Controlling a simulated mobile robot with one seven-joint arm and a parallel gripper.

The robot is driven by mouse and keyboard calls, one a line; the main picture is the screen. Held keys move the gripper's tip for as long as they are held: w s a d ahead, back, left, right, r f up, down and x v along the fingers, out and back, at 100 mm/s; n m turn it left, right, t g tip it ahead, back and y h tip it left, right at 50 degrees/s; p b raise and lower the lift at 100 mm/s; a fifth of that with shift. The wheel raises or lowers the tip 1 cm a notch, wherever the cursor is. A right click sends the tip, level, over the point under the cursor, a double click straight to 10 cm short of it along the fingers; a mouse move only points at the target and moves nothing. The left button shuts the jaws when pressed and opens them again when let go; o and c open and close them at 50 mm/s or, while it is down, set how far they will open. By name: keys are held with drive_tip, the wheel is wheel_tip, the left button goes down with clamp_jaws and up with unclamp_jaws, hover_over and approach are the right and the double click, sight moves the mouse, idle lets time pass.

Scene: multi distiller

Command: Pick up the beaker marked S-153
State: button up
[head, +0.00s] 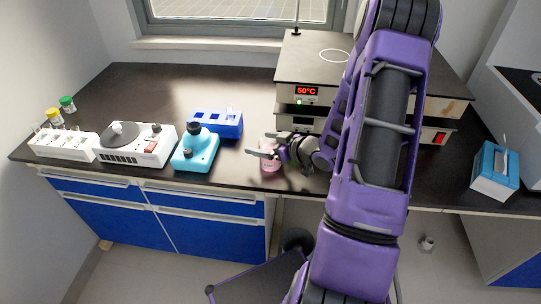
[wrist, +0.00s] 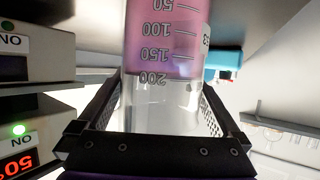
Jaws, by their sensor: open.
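A clear beaker with pink liquid (head: 270,161) stands on the dark bench near its front edge, left of the hotplate units. In the wrist view the beaker (wrist: 162,50) appears upside down and large, with volume marks. Part of a white label ending in "53" shows at its right side; the rest of the label is out of sight. My gripper (head: 259,145) is open at the beaker, partly covering it in the head view. In the wrist view the beaker shows between my two fingers (wrist: 162,82); whether they touch it I cannot tell.
Hotplate units (head: 306,91) stand just behind and right of my gripper. Left of the beaker are a cyan device (head: 196,150), a blue rack (head: 228,124), a white stirrer (head: 137,145) and a white tube rack (head: 62,144). A tissue box (head: 495,170) is far right.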

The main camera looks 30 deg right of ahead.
drive_tip(key=c, duration=1.4)
drive_tip(key=shift+c, duration=0.6)
drive_tip(key=shift+r, duration=0.15)
